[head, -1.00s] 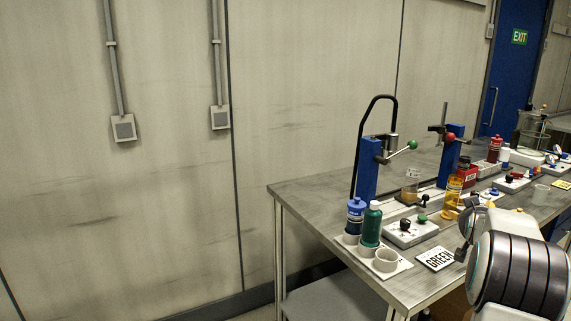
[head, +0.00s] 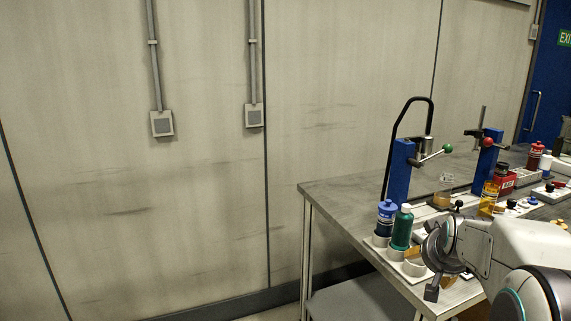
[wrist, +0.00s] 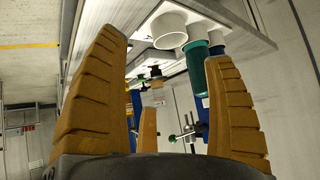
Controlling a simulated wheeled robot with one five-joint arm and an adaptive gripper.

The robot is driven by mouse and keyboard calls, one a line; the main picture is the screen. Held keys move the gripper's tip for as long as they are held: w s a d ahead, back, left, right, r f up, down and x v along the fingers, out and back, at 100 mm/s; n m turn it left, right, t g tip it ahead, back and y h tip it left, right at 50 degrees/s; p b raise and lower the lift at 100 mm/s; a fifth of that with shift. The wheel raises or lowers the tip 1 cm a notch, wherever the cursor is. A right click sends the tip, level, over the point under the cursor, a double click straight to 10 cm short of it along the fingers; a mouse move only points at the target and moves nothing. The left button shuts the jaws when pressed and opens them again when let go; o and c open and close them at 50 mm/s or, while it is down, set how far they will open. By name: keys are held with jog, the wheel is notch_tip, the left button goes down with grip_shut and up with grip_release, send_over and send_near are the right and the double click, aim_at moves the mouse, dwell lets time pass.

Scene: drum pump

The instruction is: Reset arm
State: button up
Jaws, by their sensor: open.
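My gripper (wrist: 175,100) is open in the wrist view, its tan ribbed fingers wide apart with nothing between them. In the head view my gripper (head: 437,270) is beside the left front part of the bench (head: 335,200), partly covering the white cup holder (head: 413,269). A green bottle (head: 401,230) and a blue bottle (head: 385,220) stand in the holder. In the wrist view the green bottle (wrist: 196,75) and a white cup (wrist: 169,29) appear upside down beyond the fingers. I cannot tell the exact gap between the gripper and the holder.
Two blue pump stands (head: 399,172) (head: 487,158) rise from the bench, one with a black hose loop.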

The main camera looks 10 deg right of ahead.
jog(key=s+a+f+n+g+y, duration=0.2)
jog(key=s+a+f+n+g, duration=0.15)
jog(key=s+a, duration=0.8)
jog(key=s+a+f+n+g+y, duration=0.2)
jog(key=s+a+f, duration=0.2)
jog(key=s+a, duration=0.75)
jog(key=d+p+v, duration=0.2)
jog(key=p+v, duration=1)
jog(key=v, duration=0.1)
jog(key=shift+r+t, duration=0.3)
jog(key=shift+t, duration=0.05)
